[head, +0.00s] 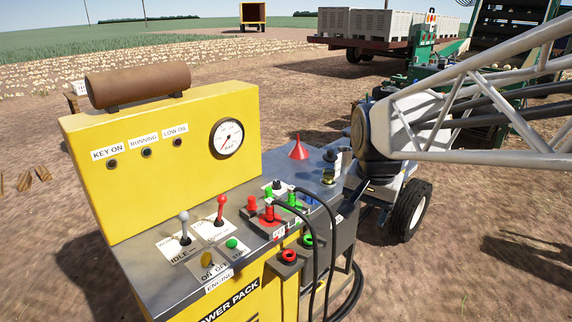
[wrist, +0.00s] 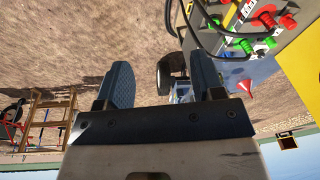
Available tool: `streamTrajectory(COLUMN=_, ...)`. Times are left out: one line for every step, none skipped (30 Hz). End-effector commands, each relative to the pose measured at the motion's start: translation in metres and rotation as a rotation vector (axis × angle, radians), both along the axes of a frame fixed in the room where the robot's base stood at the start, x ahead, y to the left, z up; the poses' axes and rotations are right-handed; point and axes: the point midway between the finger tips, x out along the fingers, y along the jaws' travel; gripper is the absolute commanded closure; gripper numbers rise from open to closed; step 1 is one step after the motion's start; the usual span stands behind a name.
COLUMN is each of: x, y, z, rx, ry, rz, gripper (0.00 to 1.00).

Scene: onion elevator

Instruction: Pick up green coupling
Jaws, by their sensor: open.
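Green couplings sit among red ones at the right end of the yellow power pack. In the head view one stands on the panel top (head: 293,200), and a green-ringed one (head: 308,240) is on the front face below, close to the black hoses. Green fittings also show at the upper right of the wrist view (wrist: 245,45). My gripper (wrist: 163,80) is open and empty in the wrist view, its two fingers wide apart and clear of the couplings.
Black hoses (head: 315,260) loop over the couplings. Red couplings (head: 269,214) and a red funnel (head: 298,150) are close by. Levers (head: 184,228) stand on the yellow power pack (head: 160,185). A white lattice frame (head: 470,110) fills the right side. A wooden frame (wrist: 50,120) shows in the wrist view.

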Motion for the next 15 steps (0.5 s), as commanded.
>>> streamTrajectory(x=0.014, y=0.003, z=0.0, rx=0.006, ry=0.008, rz=-0.031, gripper=0.38)
streamTrajectory(x=0.021, y=0.004, z=0.0, rx=0.01, ry=0.01, rz=-0.053, gripper=0.38)
streamTrajectory(x=0.032, y=0.006, z=0.0, rx=0.015, ry=0.014, rz=-0.083, gripper=0.38)
streamTrajectory(x=0.039, y=0.007, z=0.0, rx=0.019, ry=0.017, rz=-0.104, gripper=0.38)
streamTrajectory(x=0.047, y=0.009, z=0.0, rx=0.023, ry=0.02, rz=-0.126, gripper=0.38)
streamTrajectory(x=0.057, y=0.011, z=0.0, rx=0.027, ry=0.024, rz=-0.156, gripper=0.38)
streamTrajectory(x=0.065, y=0.012, z=-0.001, rx=0.031, ry=0.026, rz=-0.178, gripper=0.38)
streamTrajectory(x=0.072, y=0.014, z=-0.001, rx=0.035, ry=0.03, rz=-0.201, gripper=0.38)
streamTrajectory(x=0.083, y=0.016, z=-0.002, rx=0.039, ry=0.032, rz=-0.23, gripper=0.38)
streamTrajectory(x=0.09, y=0.018, z=-0.003, rx=0.042, ry=0.036, rz=-0.252, gripper=0.38)
streamTrajectory(x=0.098, y=0.02, z=-0.004, rx=0.045, ry=0.039, rz=-0.273, gripper=0.38)
streamTrajectory(x=0.108, y=0.022, z=-0.005, rx=0.049, ry=0.043, rz=-0.303, gripper=0.38)
streamTrajectory(x=0.116, y=0.024, z=-0.007, rx=0.052, ry=0.045, rz=-0.325, gripper=0.38)
streamTrajectory(x=0.123, y=0.026, z=-0.007, rx=0.055, ry=0.048, rz=-0.348, gripper=0.38)
streamTrajectory(x=0.133, y=0.028, z=-0.01, rx=0.059, ry=0.052, rz=-0.376, gripper=0.38)
